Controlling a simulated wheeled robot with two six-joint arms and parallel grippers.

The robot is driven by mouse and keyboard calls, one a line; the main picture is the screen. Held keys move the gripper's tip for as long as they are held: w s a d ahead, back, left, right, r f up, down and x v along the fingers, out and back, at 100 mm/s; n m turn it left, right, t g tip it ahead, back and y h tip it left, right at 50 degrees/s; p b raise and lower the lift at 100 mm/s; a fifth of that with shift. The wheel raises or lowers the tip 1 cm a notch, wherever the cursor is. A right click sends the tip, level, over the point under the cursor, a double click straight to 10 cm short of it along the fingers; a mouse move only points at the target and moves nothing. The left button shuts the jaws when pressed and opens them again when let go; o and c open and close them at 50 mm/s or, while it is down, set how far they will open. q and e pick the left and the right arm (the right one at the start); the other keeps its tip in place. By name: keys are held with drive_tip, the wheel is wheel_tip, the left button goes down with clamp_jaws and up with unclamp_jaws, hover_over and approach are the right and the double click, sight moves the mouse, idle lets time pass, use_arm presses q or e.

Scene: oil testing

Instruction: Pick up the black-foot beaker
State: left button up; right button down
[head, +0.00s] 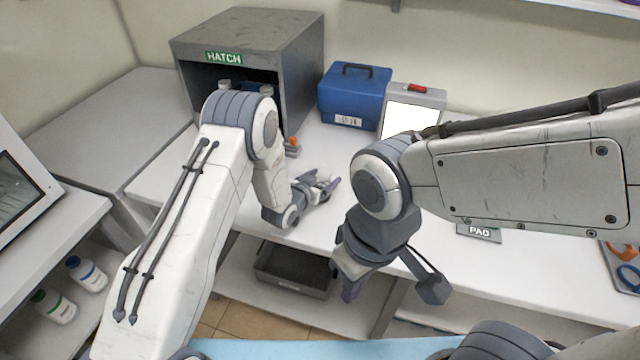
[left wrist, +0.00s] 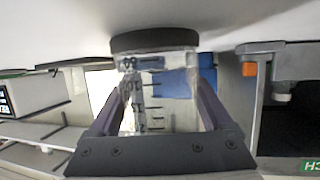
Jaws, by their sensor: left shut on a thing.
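The black-foot beaker (left wrist: 158,95) is clear with dark measuring marks, and a thick black foot (left wrist: 155,40) shows at its end. The left wrist view is upside down, so the foot is the beaker's lower end. My left gripper (left wrist: 158,105) is shut on the beaker, with one finger on each side of its clear wall. In the head view my left gripper (head: 328,187) is low over the white table, and I cannot make out the beaker there. Whether the foot touches the table is unclear. My right gripper (head: 350,288) points down near the table's front edge; its opening is unclear.
The grey hatch box (head: 305,80) stands behind my left arm. A blue case (head: 352,100) and a device with a white screen (head: 410,112) stand at the back. The pad (head: 479,233) lies to the right. A dark bin (head: 292,272) sits on the shelf below.

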sight(325, 167)
use_arm(q)
drive_tip(key=shift+r, duration=0.2)
drive_tip(key=shift+r+b, duration=0.55)
drive_tip(key=shift+r, duration=0.5)
drive_tip(key=shift+d+r+b, duration=0.1)
drive_tip(key=shift+r+b, duration=0.25)
drive_tip(key=shift+r, duration=0.55)
drive_tip(key=s+d+r+b, duration=0.3)
drive_tip(key=s+d+r, duration=0.2)
drive_tip(key=d, duration=0.5)
drive_tip(key=shift+s+r, duration=0.3)
drive_tip(key=shift+r, duration=0.6)
idle(0.5)
